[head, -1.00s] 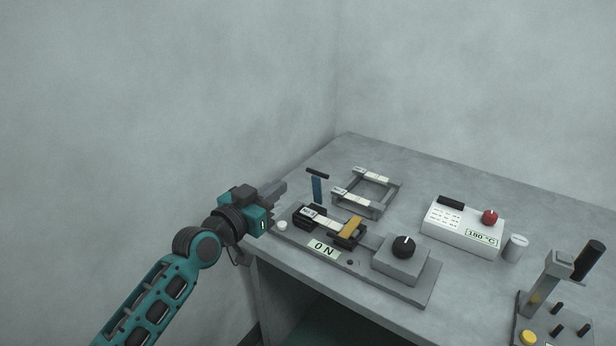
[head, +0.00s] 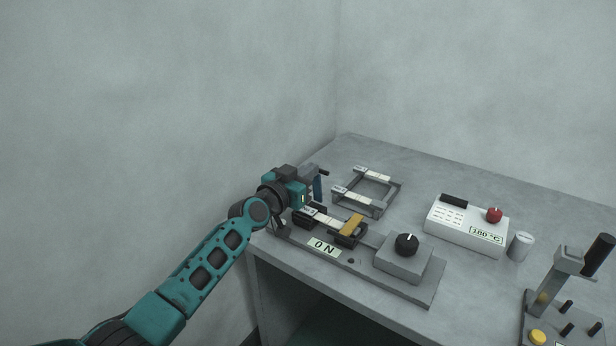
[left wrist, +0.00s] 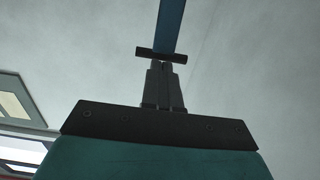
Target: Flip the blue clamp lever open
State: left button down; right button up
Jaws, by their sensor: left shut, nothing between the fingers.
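The blue clamp lever (head: 317,187) stands upright at the back left of the fixture plate, with a black crossbar handle (head: 323,173) on top. My left gripper (head: 312,171) is shut and empty, beside the top of the lever, and partly hides it. In the left wrist view the shut fingertips (left wrist: 161,66) lie right at the black crossbar (left wrist: 172,55), with the blue lever (left wrist: 170,25) running up behind it. Whether they touch cannot be told. My right gripper is not in view.
The fixture plate (head: 400,285) carries black clamp blocks, an orange piece (head: 352,226), an ON label and a knob box (head: 403,260). A grey frame (head: 385,200) stands just right of the lever. A white 180 °C controller (head: 465,226) and a press stand further right.

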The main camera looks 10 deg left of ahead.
pick_arm(q)
jog(key=w+r, duration=0.1)
jog(key=w+d, duration=0.1)
jog(key=w, duration=0.1)
jog(key=shift+r, duration=0.35)
jog(key=shift+w+d+f+g+p, duration=0.2)
jog(key=shift+w+g+p, duration=0.1)
jog(key=shift+g+p, duration=0.3)
jog(key=shift+w+f, duration=0.1)
jog(key=shift+f, duration=0.1)
